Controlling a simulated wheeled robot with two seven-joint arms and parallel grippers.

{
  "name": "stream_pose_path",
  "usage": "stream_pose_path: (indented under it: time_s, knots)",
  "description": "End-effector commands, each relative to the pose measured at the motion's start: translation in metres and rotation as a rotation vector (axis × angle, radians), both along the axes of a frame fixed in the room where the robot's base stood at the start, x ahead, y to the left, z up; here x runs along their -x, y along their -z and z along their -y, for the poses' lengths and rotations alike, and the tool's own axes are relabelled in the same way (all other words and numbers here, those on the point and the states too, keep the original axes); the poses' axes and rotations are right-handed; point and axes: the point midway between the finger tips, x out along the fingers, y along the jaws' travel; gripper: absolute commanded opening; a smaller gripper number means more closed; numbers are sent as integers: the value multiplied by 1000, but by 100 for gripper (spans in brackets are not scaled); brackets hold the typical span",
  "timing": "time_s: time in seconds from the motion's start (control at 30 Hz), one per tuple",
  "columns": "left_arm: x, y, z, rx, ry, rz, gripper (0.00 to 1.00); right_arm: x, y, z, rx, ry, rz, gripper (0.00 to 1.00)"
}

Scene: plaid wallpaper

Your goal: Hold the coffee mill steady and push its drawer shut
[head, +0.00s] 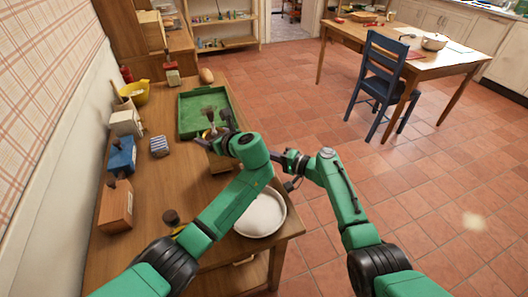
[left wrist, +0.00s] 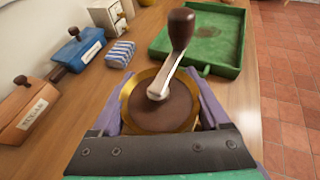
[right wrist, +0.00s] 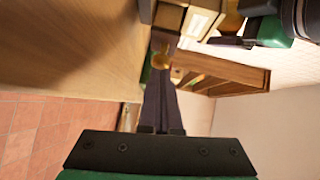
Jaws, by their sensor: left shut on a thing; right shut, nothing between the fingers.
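The coffee mill (head: 217,165) stands on the wooden counter, partly covered by my left arm. My left gripper (head: 216,141) is shut on its top. In the left wrist view, the fingers lie on both sides of the round brass rim (left wrist: 132,88), below the crank with its dark knob (left wrist: 181,28). My right gripper (head: 278,156) is shut and empty, right of the mill and apart from it. In the right wrist view, the mill's wooden body (right wrist: 195,22) appears sideways, with a brass knob (right wrist: 161,60) just beyond my fingertips (right wrist: 160,75). How far the drawer stands out is unclear.
A green tray (head: 184,121) lies behind the mill. A striped packet (head: 159,146), blue box (head: 121,155) and brown box (head: 115,207) stand to the left. A white bowl (head: 272,228) is near the front edge. The floor right of the counter is open.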

Motion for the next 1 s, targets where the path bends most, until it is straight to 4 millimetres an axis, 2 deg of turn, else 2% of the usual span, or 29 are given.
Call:
stream_pose_path:
  time_s: [0.3, 0.63, 0.77, 0.87, 1.0]
  knots:
    - [0, -1, 1, 0, 1, 3, 0, 14, 0, -41, -2, -3, 1, 0]
    - [0, -1, 1, 1, 3, 4, 0, 14, -1, -42, -2, -3, 1, 0]
    - [0, -1, 1, 1, 2, 4, 0, 9, -2, -28, 0, 1, 1, 0]
    - [0, -1, 1, 1, 2, 4, 0, 1, -5, -6, 1, 2, 0, 0]
    - [0, -1, 0, 0, 1, 3, 0, 18, -7, 28, 3, 1, -1, 0]
